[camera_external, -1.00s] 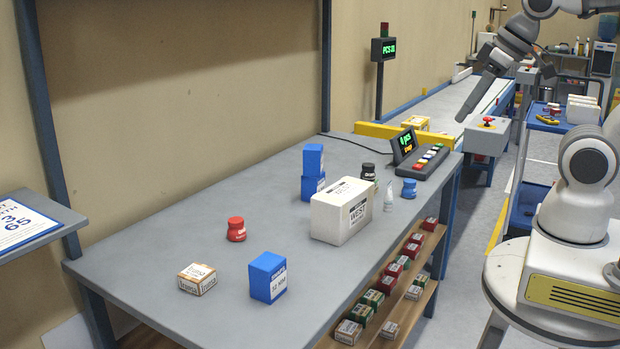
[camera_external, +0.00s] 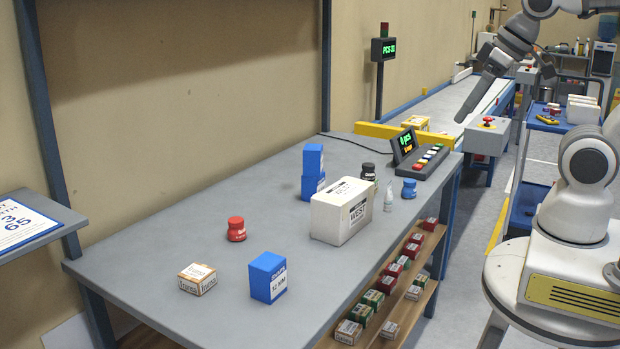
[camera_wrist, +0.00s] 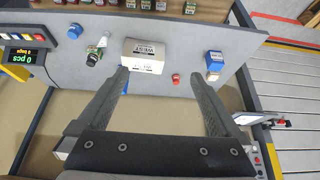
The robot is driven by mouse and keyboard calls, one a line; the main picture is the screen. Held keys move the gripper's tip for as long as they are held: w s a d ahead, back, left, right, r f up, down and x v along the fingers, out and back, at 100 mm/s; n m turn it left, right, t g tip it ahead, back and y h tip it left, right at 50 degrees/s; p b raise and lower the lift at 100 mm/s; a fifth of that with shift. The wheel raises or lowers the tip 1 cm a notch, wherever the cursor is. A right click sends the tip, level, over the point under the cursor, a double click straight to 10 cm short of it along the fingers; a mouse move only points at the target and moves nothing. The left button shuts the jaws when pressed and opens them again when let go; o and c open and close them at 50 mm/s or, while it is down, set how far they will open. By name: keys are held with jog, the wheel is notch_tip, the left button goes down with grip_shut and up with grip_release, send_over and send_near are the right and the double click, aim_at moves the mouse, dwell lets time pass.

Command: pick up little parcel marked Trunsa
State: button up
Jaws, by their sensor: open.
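The little parcel marked Trunsa (camera_external: 197,279) is a small white and brown box. It lies on the near left part of the grey table in the external view, left of a blue box (camera_external: 267,277). My gripper (camera_external: 465,115) is high up at the right in the external view, far from the parcel. In the wrist view my gripper (camera_wrist: 158,76) has its two fingers spread, with nothing held between them.
Small boxes fill a shelf (camera_external: 409,314) below. The table's left side has free room.

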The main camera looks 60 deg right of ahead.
jog(key=w+a+f+n+g+y+b, duration=0.1)
jog(key=w+a+f+n+b, duration=0.25)
jog(key=w, duration=0.45)
jog(key=w+a+f+n+g+y+b, duration=0.25)
jog(key=w+a, duration=0.25)
jog(key=w, duration=0.3)
jog(key=w+a+f+n+g+y+b, duration=0.1)
jog(key=w+a+f+n+b, duration=0.2)
jog(key=w, duration=0.5)
jog(key=n+g+y+b, duration=0.1)
jog(key=n+y+b, duration=0.7)
jog(key=n+b, duration=0.1)
send_near(199, 270)
jog(key=x, duration=0.5)
jog(key=shift+s+d+f, duration=0.2)
jog(key=shift+f, duration=0.1)
jog(key=shift+w+r+b+x, duration=0.15)
jog(key=shift+b+x, duration=0.1)
jog(key=shift+x, duration=1.25)
jog(key=shift+w+r+b+x, duration=0.1)
jog(key=shift+r+b+x, duration=0.1)
jog(key=shift+x, duration=1.3)
jog(key=shift+a, duration=0.1)
jog(key=shift+c, duration=0.3)
